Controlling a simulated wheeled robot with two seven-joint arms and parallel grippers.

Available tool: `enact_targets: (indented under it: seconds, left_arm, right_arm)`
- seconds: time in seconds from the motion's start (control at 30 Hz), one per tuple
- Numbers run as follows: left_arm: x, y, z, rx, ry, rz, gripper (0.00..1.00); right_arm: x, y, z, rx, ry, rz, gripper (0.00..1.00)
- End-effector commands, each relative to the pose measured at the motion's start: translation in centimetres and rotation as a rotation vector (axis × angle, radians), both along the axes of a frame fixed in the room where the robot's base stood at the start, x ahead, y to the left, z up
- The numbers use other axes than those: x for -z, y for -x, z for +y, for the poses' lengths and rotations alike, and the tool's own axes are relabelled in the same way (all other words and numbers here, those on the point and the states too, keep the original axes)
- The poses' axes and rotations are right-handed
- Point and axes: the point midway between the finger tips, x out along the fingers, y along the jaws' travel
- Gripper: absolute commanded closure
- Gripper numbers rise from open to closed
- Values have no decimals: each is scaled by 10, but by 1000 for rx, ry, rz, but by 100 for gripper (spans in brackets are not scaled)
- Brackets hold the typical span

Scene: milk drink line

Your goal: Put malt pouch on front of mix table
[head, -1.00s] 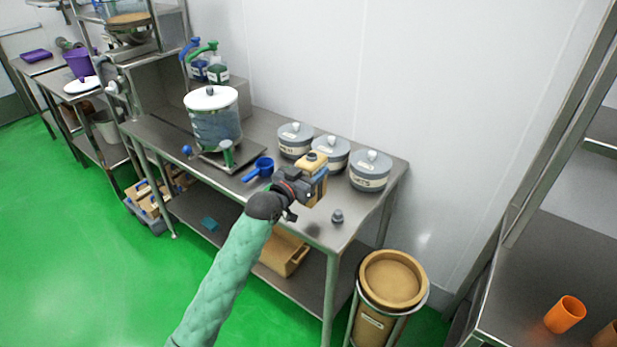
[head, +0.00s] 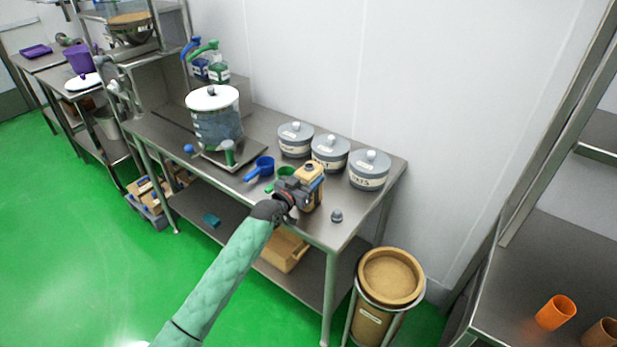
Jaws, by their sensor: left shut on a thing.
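The malt pouch (head: 310,190) is a tan and yellow packet with a blue and white marking. My left gripper (head: 298,190) is shut on it. The pouch is over the front part of the steel mix table (head: 268,215), low near its top; I cannot tell whether its base touches. The gripper hides part of the pouch. My right gripper is not in view.
Three grey lidded tubs (head: 329,150) stand behind the pouch. A blue scoop (head: 263,167) and a green scoop (head: 285,173) lie left of it, and a small grey weight (head: 336,215) right. A tan bin (head: 390,278) stands beside the table.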

Motion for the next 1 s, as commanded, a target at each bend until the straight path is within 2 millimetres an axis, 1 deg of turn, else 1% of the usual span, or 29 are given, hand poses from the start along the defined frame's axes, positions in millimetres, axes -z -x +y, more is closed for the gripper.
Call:
enact_targets:
  seconds: [0.27, 0.3, 0.37, 0.4, 0.77, 0.9, 1.0]
  left_arm:
    - [3, 0, 0, 0, -1, -1, 89]
    - [2, 0, 0, 0, -1, -1, 40]
    - [2, 0, 0, 0, 0, 0, 28]
    - [2, 0, 0, 0, 0, 0, 26]
    - [-1, 0, 0, 0, 0, 0, 26]
    - [3, 8, 7, 0, -1, 0, 26]
    - [3, 20, 15, 0, -2, -1, 26]
  right_arm:
    - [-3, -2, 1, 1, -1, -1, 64]
    - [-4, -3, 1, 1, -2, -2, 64]
    - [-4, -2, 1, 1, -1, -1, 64]
    - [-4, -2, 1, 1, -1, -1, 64]
    - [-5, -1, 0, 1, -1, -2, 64]
    - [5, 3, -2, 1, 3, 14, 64]
    - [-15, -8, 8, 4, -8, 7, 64]
